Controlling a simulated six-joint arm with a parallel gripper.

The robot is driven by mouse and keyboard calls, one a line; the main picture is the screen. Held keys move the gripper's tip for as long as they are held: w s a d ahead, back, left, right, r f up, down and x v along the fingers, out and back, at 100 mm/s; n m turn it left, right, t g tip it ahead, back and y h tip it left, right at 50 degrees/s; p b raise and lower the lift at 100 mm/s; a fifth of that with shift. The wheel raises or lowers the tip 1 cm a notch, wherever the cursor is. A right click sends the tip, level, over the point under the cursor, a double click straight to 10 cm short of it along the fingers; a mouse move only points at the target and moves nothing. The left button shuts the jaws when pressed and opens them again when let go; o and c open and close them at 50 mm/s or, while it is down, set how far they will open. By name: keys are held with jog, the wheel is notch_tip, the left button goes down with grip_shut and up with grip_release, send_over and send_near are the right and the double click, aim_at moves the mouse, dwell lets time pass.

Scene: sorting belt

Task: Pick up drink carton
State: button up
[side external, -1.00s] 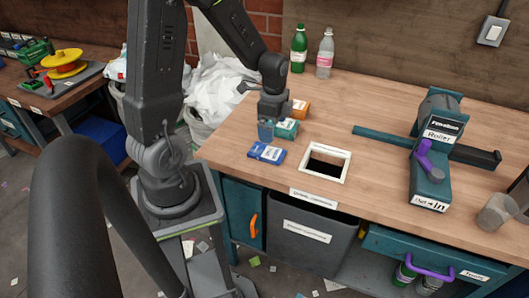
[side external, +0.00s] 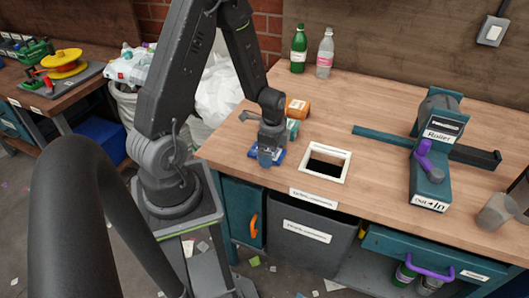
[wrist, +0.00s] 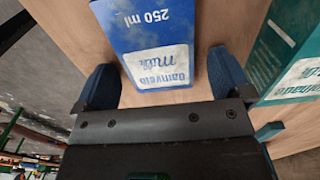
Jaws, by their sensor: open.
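A blue drink carton (wrist: 158,45) with a white milk label lies on the wooden table. In the wrist view it sits between the two blue fingertips of my gripper (wrist: 165,82). A teal carton (wrist: 285,50) lies to the right in the wrist view, and an orange carton (side external: 297,108) is behind my gripper.
A white-framed square opening (side external: 325,163) is in the table right of my gripper. A teal roller device (side external: 438,150) stands farther right. Green (side external: 298,48) and clear (side external: 325,53) bottles stand at the back. The table between the bottles and roller is mostly clear.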

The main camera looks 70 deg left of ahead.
jog(key=shift+c, duration=0.3)
jog(key=c, duration=0.9)
jog(key=shift+c, duration=0.2)
jog(key=shift+r, duration=0.1)
jog(key=shift+r, duration=0.6)
notch_tip(320, 180, up, 3)
jog(key=shift+f, duration=0.15)
jog(key=s+a+r, duration=0.7)
jog(key=s, duration=0.2)
jog(key=shift+s, duration=0.2)
